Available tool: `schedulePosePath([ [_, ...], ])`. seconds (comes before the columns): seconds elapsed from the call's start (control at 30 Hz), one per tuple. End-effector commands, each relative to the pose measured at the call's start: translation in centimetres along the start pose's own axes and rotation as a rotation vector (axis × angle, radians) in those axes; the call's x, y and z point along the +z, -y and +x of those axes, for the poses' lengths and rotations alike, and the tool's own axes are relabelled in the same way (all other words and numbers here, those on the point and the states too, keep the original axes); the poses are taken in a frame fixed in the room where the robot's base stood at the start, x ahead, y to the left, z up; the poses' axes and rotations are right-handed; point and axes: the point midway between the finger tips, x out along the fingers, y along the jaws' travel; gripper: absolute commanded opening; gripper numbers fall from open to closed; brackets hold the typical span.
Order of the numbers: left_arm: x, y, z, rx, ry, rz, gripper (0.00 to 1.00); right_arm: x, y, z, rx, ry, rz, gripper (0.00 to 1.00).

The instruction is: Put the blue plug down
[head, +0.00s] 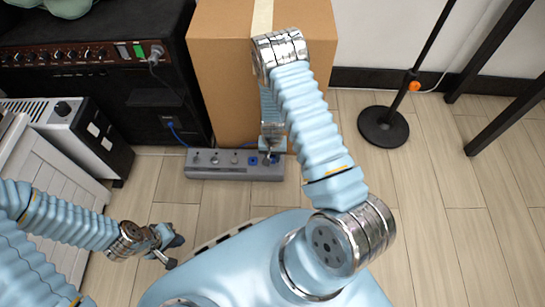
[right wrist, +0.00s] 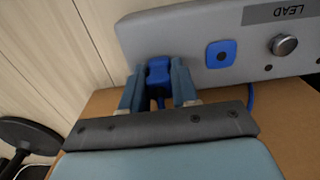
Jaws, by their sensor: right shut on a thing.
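The blue plug (right wrist: 158,75) is between the fingers of my right gripper (right wrist: 158,85) in the right wrist view. The gripper is shut on it, over the end of a long grey socket box (right wrist: 180,30). Whether the plug touches the box I cannot tell. A square blue socket (right wrist: 221,54) on the box shows beside the plug, apart from it. In the head view my right gripper (head: 271,155) is at the right end of the grey box (head: 235,174), partly hidden by my arm. My left gripper (head: 172,252) is open and empty, low over the floor.
A cardboard box (head: 225,75) stands behind the grey box. A black amplifier (head: 160,100) with a blue cable (head: 178,133) is to its left. A white-and-black unit (head: 85,135) stands further left.

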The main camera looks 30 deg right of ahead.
Motion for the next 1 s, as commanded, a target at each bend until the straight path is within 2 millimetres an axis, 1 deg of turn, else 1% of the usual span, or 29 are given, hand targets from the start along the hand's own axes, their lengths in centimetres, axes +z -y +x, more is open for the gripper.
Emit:
schedulePosePath([
  [0.2, 0.0, 0.0, 0.0, 0.000, 0.000, 0.000, 0.00, 0.0, 0.0, 0.0, -0.001, -0.001, 0.000, 0.00],
  [0.63, 0.0, 0.3, 1.1, 0.002, 0.002, 0.001, 0.00, 0.0, 0.0, 1.3, 0.000, -0.001, 0.000, 0.00],
  [0.67, 0.0, 0.3, 1.0, 0.002, 0.002, 0.001, 0.00, 0.0, 0.0, 1.2, 0.000, -0.001, 0.000, 0.31],
  [0.8, 0.0, 0.3, 1.0, 0.002, 0.002, 0.001, 0.00, 0.0, 0.0, 1.1, 0.000, -0.001, 0.000, 0.52],
  [0.83, 0.0, 0.3, 1.0, 0.002, 0.002, 0.001, 0.00, 0.0, 0.0, 1.1, 0.000, -0.001, 0.000, 0.55],
  [1.0, 0.0, 0.3, 1.0, 0.002, 0.001, 0.001, 0.00, 0.0, 0.0, 1.1, 0.000, -0.001, 0.000, 0.55],
])
